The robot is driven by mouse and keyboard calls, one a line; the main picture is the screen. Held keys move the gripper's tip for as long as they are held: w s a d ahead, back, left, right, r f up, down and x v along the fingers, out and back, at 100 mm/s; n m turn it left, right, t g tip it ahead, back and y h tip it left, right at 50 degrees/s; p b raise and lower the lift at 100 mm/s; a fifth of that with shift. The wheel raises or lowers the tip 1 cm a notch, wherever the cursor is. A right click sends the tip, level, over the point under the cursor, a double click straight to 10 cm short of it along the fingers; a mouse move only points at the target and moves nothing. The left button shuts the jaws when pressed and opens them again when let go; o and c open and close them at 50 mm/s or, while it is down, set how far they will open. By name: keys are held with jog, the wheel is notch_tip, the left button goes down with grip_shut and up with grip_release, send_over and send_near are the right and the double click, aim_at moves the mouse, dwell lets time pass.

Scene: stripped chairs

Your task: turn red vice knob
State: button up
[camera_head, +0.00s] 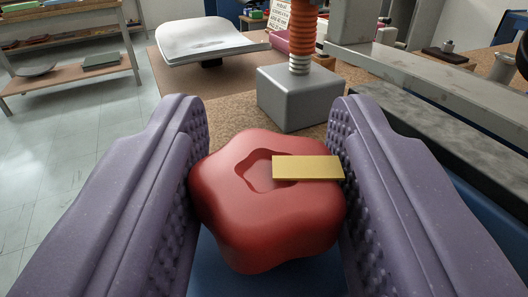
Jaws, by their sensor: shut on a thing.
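The red vice knob (245,220) is a rounded, lobed knob with a hollow in its top face, in the lower middle of the head camera view. A flat yellow strip (308,168) lies on its top and reaches to the right. My gripper (268,190) has two purple, studded fingers, one on each side of the knob. It is shut on the knob, with the left finger against its left side and the right finger against its right side. The knob's underside and mounting are hidden.
Behind the knob, a grey block (312,97) with an orange-red ribbed post (301,38) stands on a brown surface. A pale seat-like shell (210,40) is at the back. Grey metal bars (420,72) run along the right. Shelves (75,75) stand far left beside open tiled floor (60,160).

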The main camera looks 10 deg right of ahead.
jog(key=n+y+p, duration=0.1)
jog(key=y, duration=0.1)
jog(key=n+y, duration=0.2)
jog(key=n+y+p, duration=0.1)
jog(key=y, duration=0.2)
jog(key=shift+d+r+n+p, duration=0.25)
jog(key=shift+n+p, duration=0.05)
jog(key=shift+n+g+y+p, duration=0.9)
jog(key=shift+n+y, duration=0.25)
jog(key=shift+y, duration=0.4)
jog(key=shift+n+g+y+p, duration=0.85)
jog(key=shift+n+y, duration=0.3)
jog(key=shift+y, duration=0.4)
jog(key=shift+g+y, duration=0.25)
jog(key=shift+y, duration=0.05)
jog(key=o, duration=0.7)
jog(key=shift+c, duration=0.2)
jog(key=o, duration=0.3)
jog(key=shift+w+d+f, duration=0.1)
jog(key=shift+f, duration=0.05)
jog(key=shift+a, duration=0.2)
